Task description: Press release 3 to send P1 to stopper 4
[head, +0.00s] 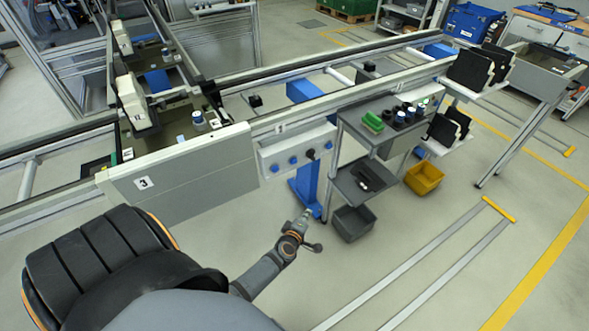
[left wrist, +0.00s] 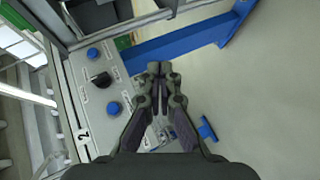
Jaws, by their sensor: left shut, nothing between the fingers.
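My left gripper (head: 306,214) is shut and empty, held in front of and below the white button panel (head: 264,153) on the conveyor's near side. The panel carries blue buttons (head: 293,160) and a black knob (head: 311,154); their small labels are unreadable. In the left wrist view, the shut fingers (left wrist: 160,68) are apart from the panel, right of a blue button (left wrist: 113,108), the black knob (left wrist: 101,80) and another blue button (left wrist: 92,53). A pallet (head: 181,124) with a cream block sits on the conveyor behind the sign 3 (head: 143,183); I cannot tell whether it is P1. My right gripper is not in view.
A grey trolley (head: 352,184) with cups, a green box and a grey bin stands right of the panel. A yellow bin (head: 424,178) is beside it. A blue post (head: 308,185) stands under the conveyor. The floor in front is mostly clear.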

